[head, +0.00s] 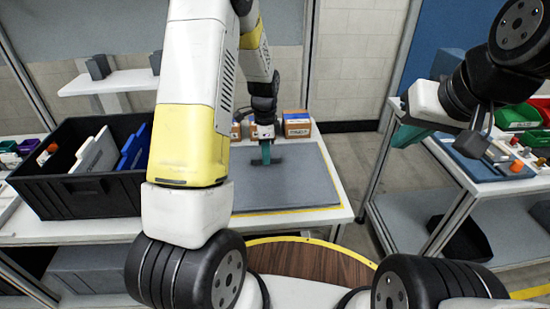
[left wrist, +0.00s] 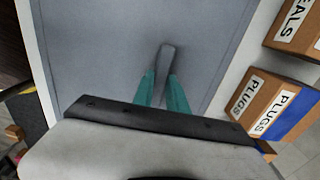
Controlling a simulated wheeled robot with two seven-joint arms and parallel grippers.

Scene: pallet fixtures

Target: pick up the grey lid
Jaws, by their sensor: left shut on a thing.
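My left gripper (head: 266,155) reaches down over the grey mat in the head view, with its green fingers pointing at the mat. In the left wrist view its fingers (left wrist: 164,88) are shut on a narrow grey piece, which looks like the grey lid (left wrist: 166,58). Only a slim part of it shows beyond the fingertips; the rest is hidden, and I cannot tell whether it touches the mat. My right gripper (head: 408,132) is raised at the right, above the gap between the tables. Its green fingers show side-on, so their opening is unclear.
The grey mat (head: 300,190) lies on the white table. A black bin (head: 60,195) with white and blue panels stands left. Cardboard boxes, one marked PLUGS (left wrist: 255,98), line the mat's far edge. A second table at right holds coloured bins (head: 517,115) and small parts.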

